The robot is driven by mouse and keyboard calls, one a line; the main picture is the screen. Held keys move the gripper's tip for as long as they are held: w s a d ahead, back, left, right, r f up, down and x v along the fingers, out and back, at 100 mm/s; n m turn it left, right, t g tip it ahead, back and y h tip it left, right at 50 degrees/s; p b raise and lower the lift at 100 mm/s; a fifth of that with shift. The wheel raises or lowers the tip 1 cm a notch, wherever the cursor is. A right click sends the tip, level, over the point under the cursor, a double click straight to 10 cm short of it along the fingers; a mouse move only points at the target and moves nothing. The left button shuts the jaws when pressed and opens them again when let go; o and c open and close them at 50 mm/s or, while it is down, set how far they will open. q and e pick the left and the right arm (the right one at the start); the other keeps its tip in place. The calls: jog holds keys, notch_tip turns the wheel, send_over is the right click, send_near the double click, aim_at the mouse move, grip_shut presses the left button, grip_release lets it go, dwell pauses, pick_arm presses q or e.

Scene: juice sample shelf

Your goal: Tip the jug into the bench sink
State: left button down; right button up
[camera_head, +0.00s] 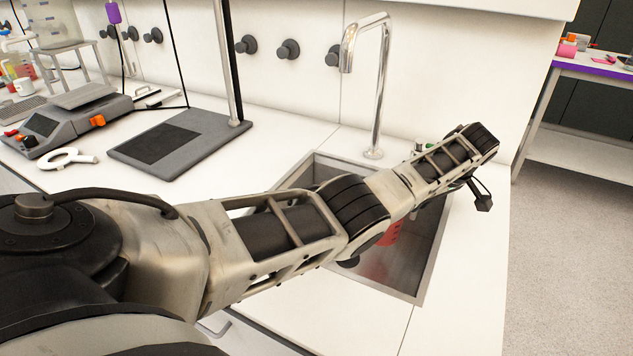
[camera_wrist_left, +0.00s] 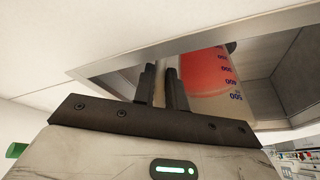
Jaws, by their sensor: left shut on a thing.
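The jug (camera_head: 391,236) shows in the head view only as a small red patch behind my left arm, inside the sink opening. In the left wrist view the jug (camera_wrist_left: 205,76) is clear-walled with blue graduation marks and red contents. My left gripper (camera_wrist_left: 163,86) is shut in that view, its fingers close against the jug's side; the exact grip point is hard to see. In the head view the arm hides the gripper. The metal bench sink (camera_head: 432,262) lies below the arm, and its rim also shows in the left wrist view (camera_wrist_left: 130,62). The jug's tilt is unclear. My right gripper is out of view.
A tall curved tap (camera_head: 380,90) stands behind the sink. A stand with a dark base plate (camera_head: 180,140) and a grey balance-like device (camera_head: 65,120) are on the counter at left. A white ring-shaped object (camera_head: 68,158) lies nearby. The counter right of the sink is clear.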

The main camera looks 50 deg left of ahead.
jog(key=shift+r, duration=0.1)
pick_arm(q)
jog(key=s+t+p, duration=0.1)
jog(key=p, duration=0.1)
jog(key=s+a+t+h+p, duration=0.1)
jog(key=s+n+t+h+p, duration=0.1)
jog(key=t+p, duration=0.1)
jog(key=shift+s+a+r+p, duration=0.15)
jog(key=shift+s+a+p, duration=0.2)
jog(key=shift+s+a, duration=0.05)
jog(key=shift+s+a+r+t+h, duration=0.3)
jog(key=shift+s+r+t, duration=0.1)
jog(key=shift+s+t, duration=0.15)
jog(key=shift+s+a+r+t+h, duration=0.15)
jog(key=shift+s+a+t+h, duration=0.2)
jog(key=shift+s+t, duration=0.3)
jog(key=shift+s+a+r+n+t+h+b, duration=0.15)
jog(key=shift+s+a+n+t+h, duration=0.1)
jog(key=shift+s+t, duration=0.2)
jog(key=shift+s+a+r+n+t+h+b, duration=0.15)
jog(key=shift+s+n+t, duration=0.1)
jog(key=shift+s+t, duration=0.2)
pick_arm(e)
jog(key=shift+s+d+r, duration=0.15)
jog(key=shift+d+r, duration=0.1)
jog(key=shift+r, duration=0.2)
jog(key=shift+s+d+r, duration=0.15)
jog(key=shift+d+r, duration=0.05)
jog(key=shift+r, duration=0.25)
